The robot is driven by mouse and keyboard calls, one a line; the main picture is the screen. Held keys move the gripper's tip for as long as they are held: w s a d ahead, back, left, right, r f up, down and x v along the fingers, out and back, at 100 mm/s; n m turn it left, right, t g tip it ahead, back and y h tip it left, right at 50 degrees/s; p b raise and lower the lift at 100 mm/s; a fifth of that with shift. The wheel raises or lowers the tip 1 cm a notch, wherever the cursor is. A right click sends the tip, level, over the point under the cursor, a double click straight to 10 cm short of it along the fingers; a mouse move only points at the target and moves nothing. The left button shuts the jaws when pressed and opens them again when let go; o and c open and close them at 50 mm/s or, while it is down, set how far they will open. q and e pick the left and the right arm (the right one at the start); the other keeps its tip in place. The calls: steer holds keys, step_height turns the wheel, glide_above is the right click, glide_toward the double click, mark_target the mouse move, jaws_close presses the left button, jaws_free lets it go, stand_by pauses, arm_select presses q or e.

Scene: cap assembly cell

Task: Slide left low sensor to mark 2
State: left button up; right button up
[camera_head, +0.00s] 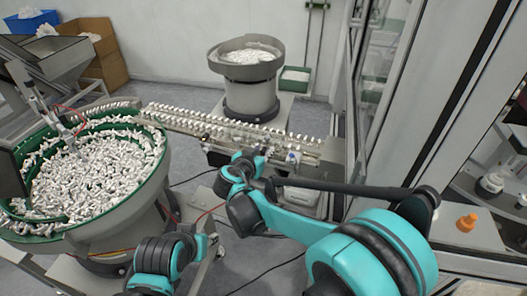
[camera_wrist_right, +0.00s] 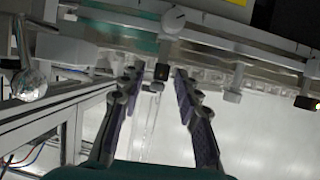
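My right gripper (camera_wrist_right: 157,77) is open in the right wrist view, its two purple-padded fingers apart. A small dark sensor-like block (camera_wrist_right: 162,71) shows between and just beyond the fingertips, below a metal rail (camera_wrist_right: 225,42). I cannot tell if the fingers touch it, or whether it is the left low sensor. Another small block (camera_wrist_right: 237,80) hangs from the rail to the right, and a black-ended one (camera_wrist_right: 308,103) is farther right. No mark numbers are readable. In the head view my right gripper (camera_head: 262,160) is at the feeder track (camera_head: 235,127), small and partly hidden. My left gripper is out of view.
A green-rimmed bowl feeder (camera_head: 158,178) full of white parts stands at left. A second bowl feeder (camera_head: 247,75) stands behind the track. A machine frame (camera_head: 420,120) closes off the right side. An orange part (camera_head: 466,222) sits at far right.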

steer(key=v, duration=1.2)
steer(key=shift+s+f, duration=0.1)
stand_by(0.4)
